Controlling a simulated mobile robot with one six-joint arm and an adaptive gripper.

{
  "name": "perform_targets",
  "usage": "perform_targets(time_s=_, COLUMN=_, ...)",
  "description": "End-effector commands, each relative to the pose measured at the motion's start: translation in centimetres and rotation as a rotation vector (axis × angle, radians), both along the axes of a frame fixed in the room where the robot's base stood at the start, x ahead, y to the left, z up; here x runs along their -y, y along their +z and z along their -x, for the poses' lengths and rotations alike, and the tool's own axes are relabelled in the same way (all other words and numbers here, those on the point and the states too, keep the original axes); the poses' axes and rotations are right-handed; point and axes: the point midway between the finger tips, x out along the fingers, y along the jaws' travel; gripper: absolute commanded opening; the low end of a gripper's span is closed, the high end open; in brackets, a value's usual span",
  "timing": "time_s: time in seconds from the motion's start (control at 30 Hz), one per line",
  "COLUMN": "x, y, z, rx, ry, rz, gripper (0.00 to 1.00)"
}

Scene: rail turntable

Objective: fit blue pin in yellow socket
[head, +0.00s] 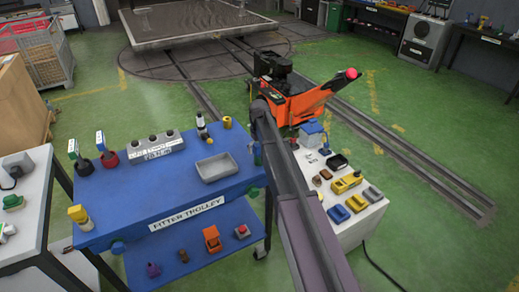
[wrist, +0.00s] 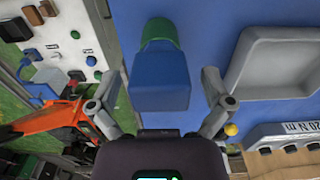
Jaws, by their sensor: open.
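A blue block-shaped piece (wrist: 162,82), which looks like the blue pin, stands over a round green base (wrist: 160,32) in the wrist view. Whether it sits inside that base is unclear. My gripper (wrist: 162,88) is open, with one finger on each side of the blue piece and gaps showing. In the head view the blue piece (head: 256,148) is at the trolley's right edge, partly behind my arm. A small yellow cylinder (head: 228,122), possibly the yellow socket, stands at the trolley's far edge. It also shows as a small yellow round (wrist: 231,129) in the wrist view.
The blue trolley top (head: 150,205) holds a grey tray (head: 215,168), a grey labelled block (head: 156,147), a dark ring (head: 84,167) and a red ring (head: 110,158). A white table (head: 352,222) with several small parts stands to the right. An orange machine (head: 300,103) is behind.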

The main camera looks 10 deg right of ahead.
Motion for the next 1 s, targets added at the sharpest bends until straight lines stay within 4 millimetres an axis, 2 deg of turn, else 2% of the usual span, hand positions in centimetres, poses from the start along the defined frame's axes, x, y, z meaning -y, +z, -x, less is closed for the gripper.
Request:
perform_targets(time_s=0.33, x=0.03, y=-0.1, z=-0.01, rx=0.0, ry=0.0, rz=0.0, gripper=1.0)
perform_targets(time_s=0.37, x=0.03, y=-0.1, z=-0.01, rx=0.0, ry=0.0, rz=0.0, gripper=0.97)
perform_targets(time_s=0.6, x=0.03, y=-0.11, z=0.0, rx=0.0, ry=0.0, rz=0.0, gripper=0.26)
perform_targets(time_s=0.67, x=0.03, y=-0.11, z=0.0, rx=0.0, ry=0.0, rz=0.0, gripper=0.08)
perform_targets(time_s=0.7, x=0.03, y=-0.11, z=0.0, rx=0.0, ry=0.0, rz=0.0, gripper=0.02)
perform_targets(time_s=0.73, x=0.03, y=-0.11, z=0.0, rx=0.0, ry=0.0, rz=0.0, gripper=0.56)
perform_targets(time_s=0.9, x=0.04, y=-0.11, z=0.0, rx=0.0, ry=0.0, rz=0.0, gripper=0.06)
perform_targets(time_s=1.0, x=0.03, y=-0.09, z=-0.01, rx=0.0, ry=0.0, rz=0.0, gripper=0.05)
